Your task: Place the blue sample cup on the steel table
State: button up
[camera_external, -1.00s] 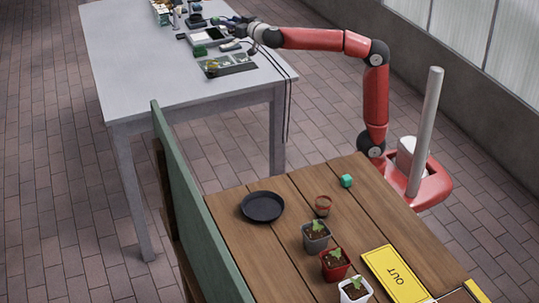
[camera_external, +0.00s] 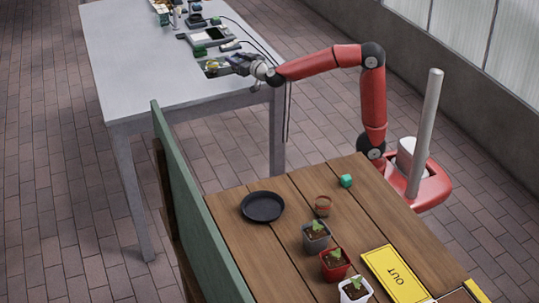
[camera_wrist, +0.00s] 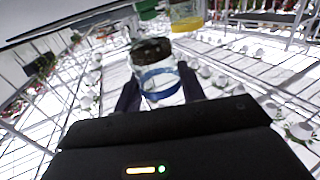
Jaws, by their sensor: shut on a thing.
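The blue sample cup (camera_wrist: 157,84) is a clear cup with a blue band and a dark top, seen in the wrist view between the fingers of my gripper (camera_wrist: 158,92). My gripper is shut on it. In the external view my gripper (camera_external: 228,66) is low at the dark tray (camera_external: 207,74) near the front edge of the steel table (camera_external: 150,80). The cup cannot be made out there, and whether it touches the tray cannot be told. A yellow cup (camera_wrist: 187,17) and a green cup (camera_wrist: 148,8) show just beyond it.
A grey device (camera_external: 207,36) and other small equipment stand farther back on the steel table. Its left side is clear. A wooden bench (camera_external: 240,210) in front holds a black saucer (camera_external: 262,206), a green cube (camera_external: 346,180), pots and a yellow OUT sign (camera_external: 395,275).

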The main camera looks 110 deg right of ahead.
jog(key=shift+f, duration=1.6)
jog(key=shift+f+b, duration=0.15)
jog(key=shift+b, duration=0.2)
jog(key=o, duration=1)
jog(key=shift+o, duration=0.2)
